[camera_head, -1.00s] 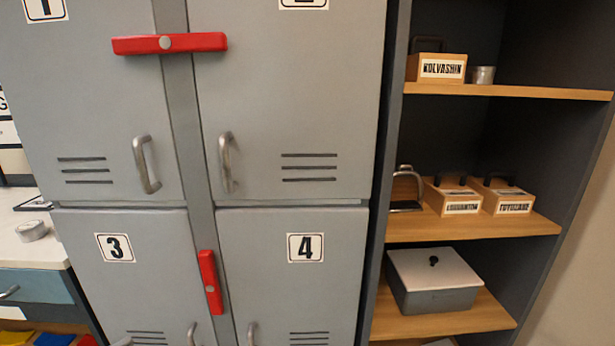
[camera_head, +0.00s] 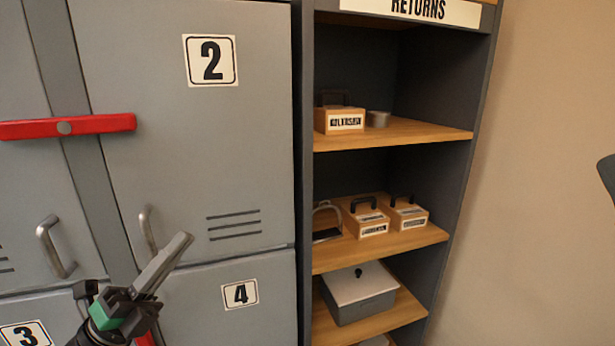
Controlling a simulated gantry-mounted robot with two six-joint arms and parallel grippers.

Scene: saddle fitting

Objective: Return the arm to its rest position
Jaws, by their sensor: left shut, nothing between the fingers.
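My left gripper (camera_head: 165,262) is in the lower left of the head view, in front of the locker doors. Its fingers are shut with nothing between them, and they point up and to the right. It covers part of the area between locker door 2 (camera_head: 180,140) and locker door 4 (camera_head: 215,315). A dark part at the far right edge of the view is too cut off to tell. My right gripper is not in view.
A red bar latch (camera_head: 100,125) lies level across the upper doors. Door handles (camera_head: 55,248) stick out nearby. On the right, the returns shelf (camera_head: 385,255) holds labelled wooden boxes (camera_head: 408,214), a tin (camera_head: 377,119), a stirrup-like metal piece (camera_head: 326,222) and a grey lidded box (camera_head: 360,292).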

